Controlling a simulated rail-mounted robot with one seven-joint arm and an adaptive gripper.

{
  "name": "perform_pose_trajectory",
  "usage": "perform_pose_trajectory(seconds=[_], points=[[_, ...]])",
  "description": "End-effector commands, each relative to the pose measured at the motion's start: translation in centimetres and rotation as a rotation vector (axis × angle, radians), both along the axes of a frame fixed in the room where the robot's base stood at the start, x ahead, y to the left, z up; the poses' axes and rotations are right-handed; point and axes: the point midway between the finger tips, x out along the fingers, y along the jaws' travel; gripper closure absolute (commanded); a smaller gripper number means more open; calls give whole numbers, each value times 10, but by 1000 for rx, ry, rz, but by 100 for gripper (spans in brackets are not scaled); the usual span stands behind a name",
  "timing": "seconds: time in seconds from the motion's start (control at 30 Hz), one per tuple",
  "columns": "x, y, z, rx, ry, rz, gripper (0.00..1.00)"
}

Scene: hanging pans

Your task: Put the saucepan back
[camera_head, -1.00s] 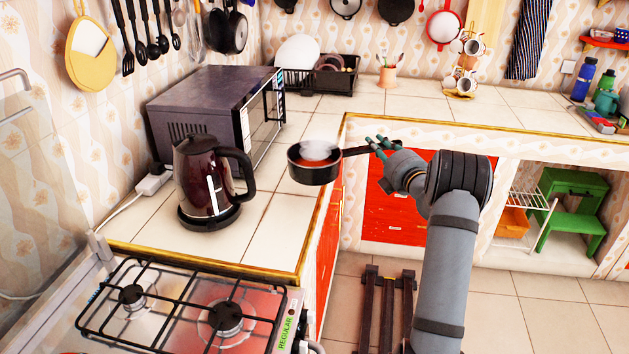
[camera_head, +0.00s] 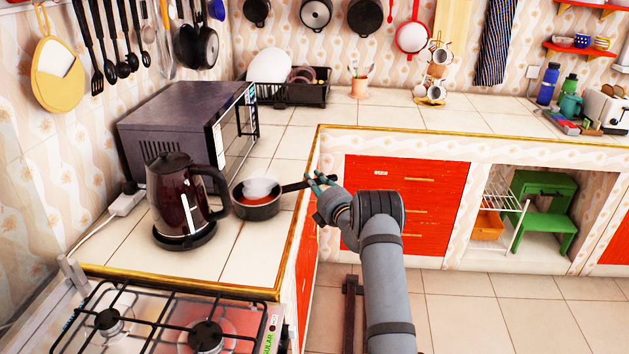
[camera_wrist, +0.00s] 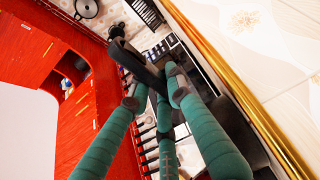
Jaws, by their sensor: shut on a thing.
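The saucepan (camera_head: 257,203) is small and black, with red-orange and white showing inside its bowl. It is level over the counter, just right of the kettle; I cannot tell whether it touches the tiles. My gripper (camera_head: 318,182) has green fingers shut on the end of its handle (camera_head: 296,186), right of the bowl, past the counter's gold edge. In the wrist view the green fingers of my gripper (camera_wrist: 158,88) close around the dark handle (camera_wrist: 140,64). The bowl is not clear in that view.
A dark red kettle (camera_head: 181,197) stands close left of the saucepan, before a microwave (camera_head: 170,116). A gas stove (camera_head: 160,325) is in front. A dish rack (camera_head: 290,94) stands behind. Pans (camera_head: 316,13) and a red-rimmed strainer (camera_head: 412,38) hang on the back wall. Red drawers (camera_head: 408,205) lie behind my arm.

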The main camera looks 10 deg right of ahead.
Motion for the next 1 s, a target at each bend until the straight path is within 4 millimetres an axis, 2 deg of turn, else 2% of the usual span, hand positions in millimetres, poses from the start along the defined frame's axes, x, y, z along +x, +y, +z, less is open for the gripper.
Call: perform_pose_trajectory(seconds=[0.33,0.37,0.6,0.7,1.0], points=[[1,-1,0,4,-6,-2,100],[0,0,-3,0,-2,0,82],[0,0,-2,0,-2,0,67],[0,0,-2,0,-2,0,63],[0,0,2,0,-2,0,63]])
